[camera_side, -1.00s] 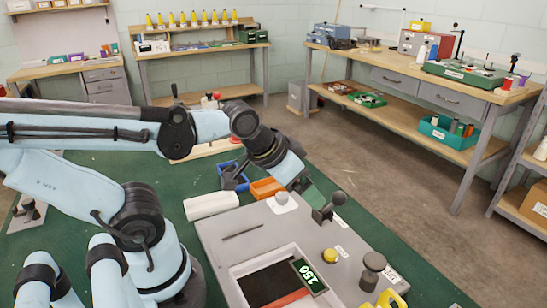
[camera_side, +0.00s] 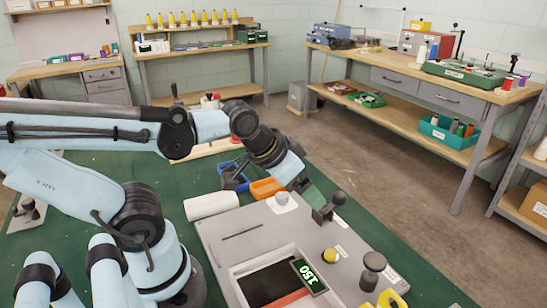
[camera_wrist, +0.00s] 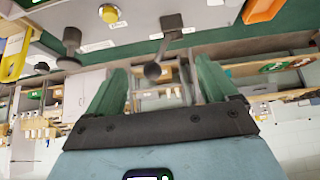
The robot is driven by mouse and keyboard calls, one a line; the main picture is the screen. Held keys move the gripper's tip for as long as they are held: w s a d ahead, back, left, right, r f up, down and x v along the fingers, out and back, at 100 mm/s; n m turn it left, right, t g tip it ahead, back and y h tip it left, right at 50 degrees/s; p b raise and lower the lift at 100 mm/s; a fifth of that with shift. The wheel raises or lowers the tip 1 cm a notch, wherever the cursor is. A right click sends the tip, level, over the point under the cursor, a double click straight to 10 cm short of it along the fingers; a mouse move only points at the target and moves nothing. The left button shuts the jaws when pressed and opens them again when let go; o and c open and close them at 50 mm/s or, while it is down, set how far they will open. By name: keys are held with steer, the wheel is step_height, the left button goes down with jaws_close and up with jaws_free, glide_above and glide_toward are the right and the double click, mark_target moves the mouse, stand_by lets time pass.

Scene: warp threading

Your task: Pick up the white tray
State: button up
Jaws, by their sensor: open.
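The white tray (camera_side: 211,205) lies on the green table at the left edge of the grey machine panel, seen in the side view. An orange tray (camera_side: 267,188) and a blue tray (camera_side: 235,178) are just behind it. My gripper (camera_wrist: 163,85) is open and empty in the wrist view, with its green-faced fingers spread wide. In the side view it is to the right of the white tray and above the panel's far edge, apart from the tray. Its fingertips are hard to make out there. I cannot clearly pick out the white tray in the wrist view.

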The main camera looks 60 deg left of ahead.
steer(key=shift+c, duration=0.3)
steer(key=shift+c, duration=0.8)
steer(key=g, duration=0.7)
glide_above(213, 195)
steer(key=s+d, duration=0.1)
steer(key=d, duration=0.2)
steer(key=f, duration=0.1)
steer(key=shift+m, duration=0.3)
steer(key=shift+f, duration=3.4)
steer(key=shift+w+a+f, duration=0.15)
steer(key=shift+f, duration=0.7)
steer(key=shift+w+a+f, duration=0.1)
steer(key=shift+w+f, duration=0.05)
steer(key=shift+f, duration=1.55)
